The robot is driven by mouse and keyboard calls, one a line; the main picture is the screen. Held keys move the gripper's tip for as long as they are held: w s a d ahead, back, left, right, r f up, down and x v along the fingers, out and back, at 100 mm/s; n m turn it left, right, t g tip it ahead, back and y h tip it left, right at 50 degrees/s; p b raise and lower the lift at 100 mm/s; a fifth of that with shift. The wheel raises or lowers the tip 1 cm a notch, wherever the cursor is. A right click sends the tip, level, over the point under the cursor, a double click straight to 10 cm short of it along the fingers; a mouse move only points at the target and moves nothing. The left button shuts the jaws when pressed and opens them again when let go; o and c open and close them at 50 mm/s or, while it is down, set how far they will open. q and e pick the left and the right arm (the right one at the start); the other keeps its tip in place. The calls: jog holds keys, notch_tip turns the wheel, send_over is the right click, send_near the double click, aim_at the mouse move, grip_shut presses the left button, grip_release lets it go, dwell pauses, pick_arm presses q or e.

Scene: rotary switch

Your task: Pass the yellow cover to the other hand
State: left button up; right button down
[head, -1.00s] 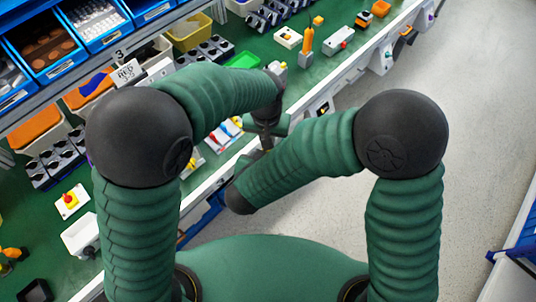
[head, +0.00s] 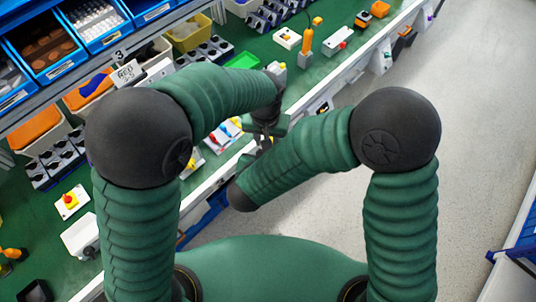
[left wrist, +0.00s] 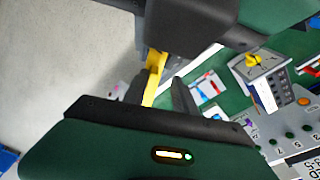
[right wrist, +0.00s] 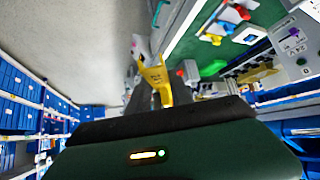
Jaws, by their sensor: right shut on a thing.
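The yellow cover (left wrist: 153,75) sits between my two grippers, which face each other closely. In the right wrist view the cover (right wrist: 157,78) is held between the dark fingers of my right gripper (right wrist: 158,92), which is shut on it. In the left wrist view my left gripper (left wrist: 160,95) has its fingers apart, one on each side of the cover, and is open. Whether those fingers touch the cover cannot be told. In the head view the meeting point of the grippers is small and the cover is mostly hidden by the arms.
A green workbench (head: 235,165) runs diagonally beneath my left arm. Blue bins (head: 98,22) line the back.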

pick_arm(q)
jog(key=shift+o, duration=0.9)
jog(key=shift+a, duration=0.15)
pick_arm(e)
jog(key=shift+d, duration=0.15)
